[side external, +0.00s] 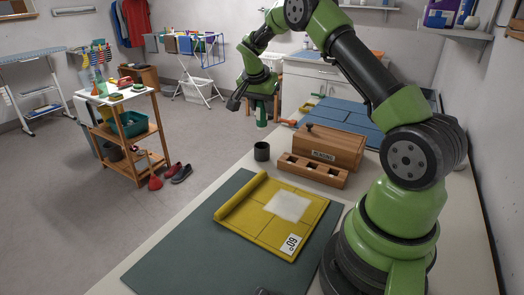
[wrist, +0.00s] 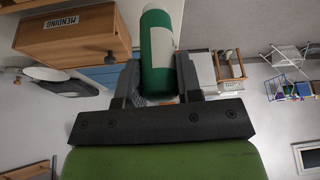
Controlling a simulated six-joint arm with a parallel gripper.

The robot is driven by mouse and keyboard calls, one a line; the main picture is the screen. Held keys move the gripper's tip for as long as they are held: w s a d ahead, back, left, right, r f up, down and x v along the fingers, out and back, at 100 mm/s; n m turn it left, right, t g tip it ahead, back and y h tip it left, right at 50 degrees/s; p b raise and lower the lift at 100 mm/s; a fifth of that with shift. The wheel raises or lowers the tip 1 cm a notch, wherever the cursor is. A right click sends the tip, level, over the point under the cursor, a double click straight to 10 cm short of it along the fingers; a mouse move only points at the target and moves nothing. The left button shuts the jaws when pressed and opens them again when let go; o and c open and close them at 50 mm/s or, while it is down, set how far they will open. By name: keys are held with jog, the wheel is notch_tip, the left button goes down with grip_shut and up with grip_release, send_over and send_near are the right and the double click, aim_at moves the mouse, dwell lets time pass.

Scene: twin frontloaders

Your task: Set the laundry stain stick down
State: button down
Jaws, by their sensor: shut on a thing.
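The laundry stain stick (wrist: 160,45) is a green cylinder with a white label. In the wrist view it stands out between the two dark fingers of my gripper (wrist: 158,78), which is shut on it. In the side view my gripper (side external: 257,98) is beyond the dark cup, near the bench's far left edge. The stick (side external: 261,117) hangs below it, roughly upright, green with a pale part. I cannot tell whether its lower end touches anything. The fingers hide part of it.
A dark cup (side external: 262,151) stands beside a wooden slotted block (side external: 312,170) and a wooden mending box (side external: 328,146). A blue mat (side external: 345,113) lies beyond the box.

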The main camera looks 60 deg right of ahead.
aim_at(261, 130)
notch_tip(261, 130, down, 9)
jog(key=shift+f, duration=0.1)
dwell(0.3)
jog(key=shift+f, duration=0.15)
jog(key=c, duration=0.8)
grip_release()
